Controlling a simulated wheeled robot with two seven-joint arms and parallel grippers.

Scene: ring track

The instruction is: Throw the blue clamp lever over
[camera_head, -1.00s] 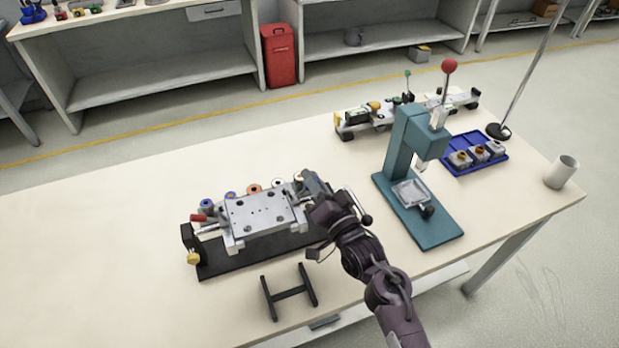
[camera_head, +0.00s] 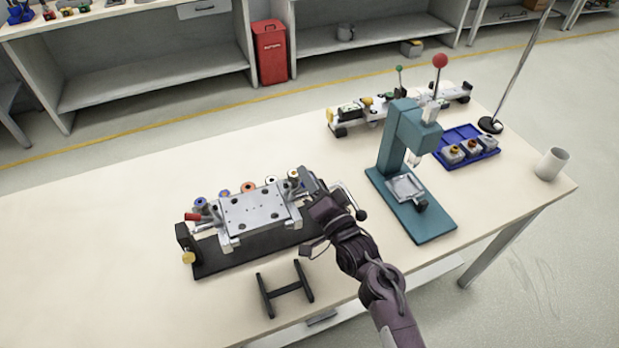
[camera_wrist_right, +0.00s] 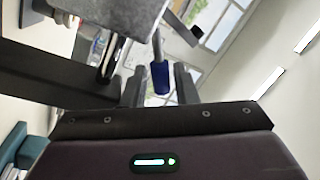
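The blue clamp lever (camera_wrist_right: 160,78) shows in the right wrist view as a blue handle on a thin metal rod. In the head view my right arm hides it. My right gripper (camera_wrist_right: 158,86) has its two dark fingers apart, one on each side of the handle, with gaps visible. In the head view the right gripper (camera_head: 314,186) is at the right end of the clamping fixture, a metal plate (camera_head: 250,214) on a black base (camera_head: 215,264). A red-handled lever (camera_head: 193,216) is at the fixture's left end. My left gripper is out of view.
A black H-shaped stand (camera_head: 286,290) lies in front of the fixture. A teal press (camera_head: 394,150) with a red knob stands to the right. Behind it are a blue tray (camera_head: 463,133) and a rail assembly (camera_head: 365,108). The table's left side is clear.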

